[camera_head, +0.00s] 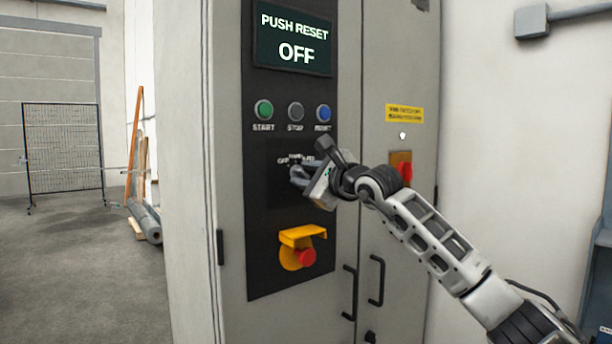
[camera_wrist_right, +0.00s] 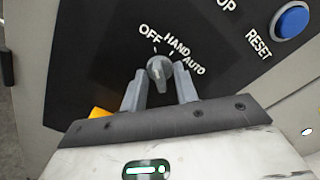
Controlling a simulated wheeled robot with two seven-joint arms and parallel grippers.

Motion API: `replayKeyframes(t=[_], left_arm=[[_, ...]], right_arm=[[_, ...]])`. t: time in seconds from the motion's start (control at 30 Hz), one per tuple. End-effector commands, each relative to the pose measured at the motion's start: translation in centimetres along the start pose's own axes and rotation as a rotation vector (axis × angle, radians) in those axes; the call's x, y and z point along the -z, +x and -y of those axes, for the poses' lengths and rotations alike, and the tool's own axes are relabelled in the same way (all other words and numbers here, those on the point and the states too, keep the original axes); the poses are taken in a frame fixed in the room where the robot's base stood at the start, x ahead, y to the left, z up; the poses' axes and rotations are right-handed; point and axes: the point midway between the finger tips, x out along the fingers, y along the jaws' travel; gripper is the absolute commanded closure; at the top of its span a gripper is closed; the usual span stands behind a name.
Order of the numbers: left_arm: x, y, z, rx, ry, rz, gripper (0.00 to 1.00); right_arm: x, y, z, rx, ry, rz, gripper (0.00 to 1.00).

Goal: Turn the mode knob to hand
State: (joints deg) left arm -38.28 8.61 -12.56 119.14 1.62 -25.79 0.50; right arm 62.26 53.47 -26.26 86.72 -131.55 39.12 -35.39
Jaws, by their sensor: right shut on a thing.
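The mode knob (camera_wrist_right: 158,68) is a small grey knob on the black control panel, with the labels OFF, HAND and AUTO around it in the right wrist view. My right gripper (camera_head: 295,175) is at the panel in the head view, in front of the knob and hiding it there. In the right wrist view, the fingers of my right gripper (camera_wrist_right: 160,86) stand on both sides of the knob, shut on it. I cannot tell exactly which label the knob points to. The screen (camera_head: 294,43) reads PUSH RESET and OFF. My left gripper is not in view.
Above the knob are a green start button (camera_head: 264,110), a grey stop button (camera_head: 296,112) and a blue reset button (camera_head: 323,113). Below is a red emergency stop (camera_head: 305,257) under a yellow guard. A red switch (camera_head: 405,171) and door handles (camera_head: 376,281) are to the right.

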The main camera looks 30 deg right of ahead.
Motion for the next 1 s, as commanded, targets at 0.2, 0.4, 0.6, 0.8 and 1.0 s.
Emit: replayKeyframes(t=[0.2,0.4,0.6,0.8,1.0], left_arm=[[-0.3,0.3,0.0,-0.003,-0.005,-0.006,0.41],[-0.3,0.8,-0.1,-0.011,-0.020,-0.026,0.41],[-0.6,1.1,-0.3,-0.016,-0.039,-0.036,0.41],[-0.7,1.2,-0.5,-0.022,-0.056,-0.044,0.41],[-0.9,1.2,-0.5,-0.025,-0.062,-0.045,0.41]], right_arm=[[0.1,0.0,-0.2,-0.001,0.058,0.000,0.93],[0.1,0.0,-0.3,0.000,0.187,0.002,0.93],[0.1,0.0,-0.3,-0.001,0.363,0.002,0.93],[0.0,0.0,-0.3,-0.002,0.540,0.001,0.93],[-0.1,0.0,-0.2,-0.002,0.690,0.001,0.93]])
